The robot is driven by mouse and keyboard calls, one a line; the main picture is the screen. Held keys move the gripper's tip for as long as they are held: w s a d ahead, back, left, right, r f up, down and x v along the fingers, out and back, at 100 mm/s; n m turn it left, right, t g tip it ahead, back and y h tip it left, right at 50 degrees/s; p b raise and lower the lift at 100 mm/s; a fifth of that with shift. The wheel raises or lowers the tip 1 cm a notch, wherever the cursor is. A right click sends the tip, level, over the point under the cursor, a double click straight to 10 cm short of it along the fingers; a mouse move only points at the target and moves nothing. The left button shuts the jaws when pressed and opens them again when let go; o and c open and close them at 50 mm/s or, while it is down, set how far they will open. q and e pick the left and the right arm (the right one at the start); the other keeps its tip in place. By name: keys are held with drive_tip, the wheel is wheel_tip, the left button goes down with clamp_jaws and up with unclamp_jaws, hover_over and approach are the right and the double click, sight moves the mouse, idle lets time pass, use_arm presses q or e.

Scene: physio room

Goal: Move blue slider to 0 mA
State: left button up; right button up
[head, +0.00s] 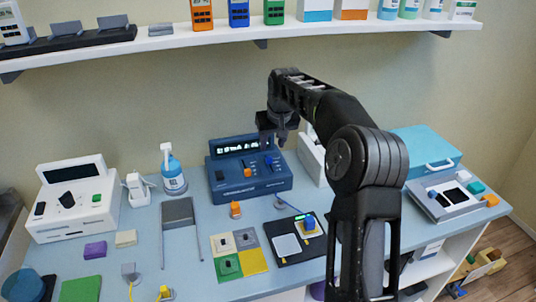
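A dark blue console (245,192) stands at the back middle of the table, with a lit display (236,148) whose text is too small to read for sure. A blue slider knob (269,160) sits on its right part. My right gripper (273,140) points down just above and behind the blue slider, in front of the display's right end. Contact with the slider cannot be made out, nor whether the fingers are open. My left gripper is out of view.
A white device (75,220) and a spray bottle (172,170) stand to the left. A black tray (277,254) and colored square mat (252,262) lie in front. A teal case (425,148) is at right. A loaded shelf (220,36) runs above.

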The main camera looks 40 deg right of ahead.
sight(269, 157)
drive_tip(key=shift+p+x, duration=0.8)
drive_tip(key=shift+x, duration=3.15)
drive_tip(key=shift+c, duration=0.3)
drive_tip(key=shift+s, duration=0.1)
clamp_jaws()
